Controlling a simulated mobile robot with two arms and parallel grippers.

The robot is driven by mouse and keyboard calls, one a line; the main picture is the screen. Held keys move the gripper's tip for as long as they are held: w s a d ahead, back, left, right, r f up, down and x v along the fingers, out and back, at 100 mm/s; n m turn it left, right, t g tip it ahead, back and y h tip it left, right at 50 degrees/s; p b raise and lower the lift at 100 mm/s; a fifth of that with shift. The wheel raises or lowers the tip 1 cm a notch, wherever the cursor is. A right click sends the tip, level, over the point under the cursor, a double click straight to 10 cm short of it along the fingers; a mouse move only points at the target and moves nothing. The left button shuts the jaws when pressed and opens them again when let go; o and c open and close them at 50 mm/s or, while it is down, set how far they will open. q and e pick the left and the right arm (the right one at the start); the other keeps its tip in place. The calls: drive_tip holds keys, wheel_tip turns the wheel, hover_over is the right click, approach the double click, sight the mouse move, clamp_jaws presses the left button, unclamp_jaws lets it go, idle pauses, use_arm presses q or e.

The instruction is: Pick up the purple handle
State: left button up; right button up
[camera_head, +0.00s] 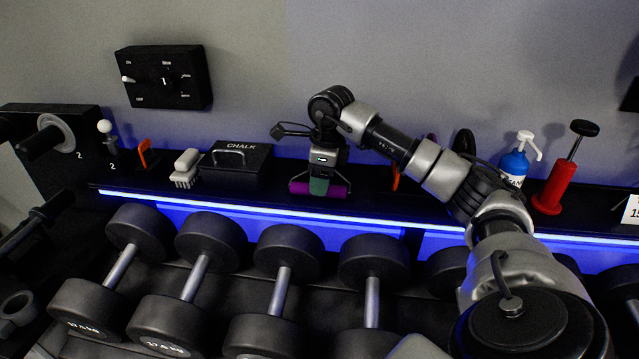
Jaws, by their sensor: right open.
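The purple handle (300,188) lies roughly level on the black shelf above the dumbbells. My right gripper (320,178) reaches in from the right and points down over the handle's middle. It is open. A teal-green patch covers the middle of the handle, so purple shows only at both ends. I cannot tell whether this patch is a gripper pad or part of the handle, nor whether the fingers touch it. My left gripper is not in view.
On the shelf (400,207) stand a white brush (185,167), a chalk box (237,165), a blue pump bottle (513,167) and a red hand pump (556,186). Dumbbells (290,250) fill the rack below. A black control box (163,77) hangs on the wall.

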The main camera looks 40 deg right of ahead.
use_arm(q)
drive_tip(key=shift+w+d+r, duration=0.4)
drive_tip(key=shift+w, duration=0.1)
use_arm(e)
drive_tip(key=shift+w+a+f, duration=0.1)
drive_tip(key=shift+w+f, duration=0.05)
drive_tip(key=shift+f, duration=1.1)
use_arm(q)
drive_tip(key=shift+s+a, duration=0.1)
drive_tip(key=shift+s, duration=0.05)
use_arm(e)
clamp_jaws()
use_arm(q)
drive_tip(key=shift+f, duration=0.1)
use_arm(e)
drive_tip(key=shift+r, duration=0.1)
